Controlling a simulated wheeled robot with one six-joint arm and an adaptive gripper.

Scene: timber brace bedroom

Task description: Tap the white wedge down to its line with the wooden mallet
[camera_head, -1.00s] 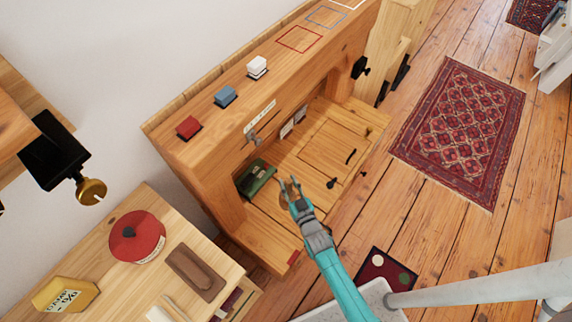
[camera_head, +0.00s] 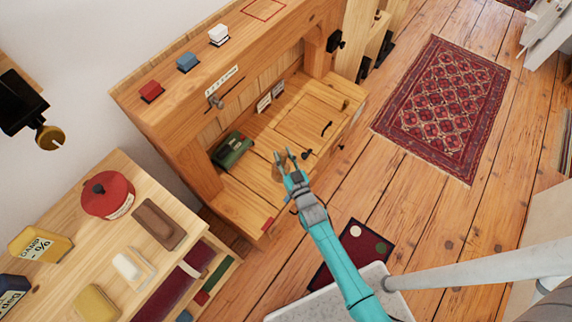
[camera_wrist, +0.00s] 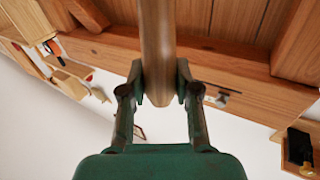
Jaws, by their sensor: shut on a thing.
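The white wedge (camera_head: 219,35) stands upright on the top of the timber brace bench (camera_head: 125,92), behind the blue wedge (camera_head: 188,62) and the red wedge (camera_head: 151,92). Whether it meets its line is too small to tell. My gripper (camera_head: 283,158) is in front of the bench, well apart from the wedges. In the wrist view, my gripper (camera_wrist: 157,95) is shut on a brown wooden rod, which looks like the handle of the wooden mallet (camera_wrist: 156,45). The mallet's head is not clearly seen.
A green box-like thing (camera_head: 232,150) lies in the bench's recess. A table (camera_head: 120,165) at the left bears a red round tin (camera_head: 107,194), a brown block (camera_head: 160,223) and yellow packs. A patterned rug (camera_head: 445,110) lies on open floor at the right.

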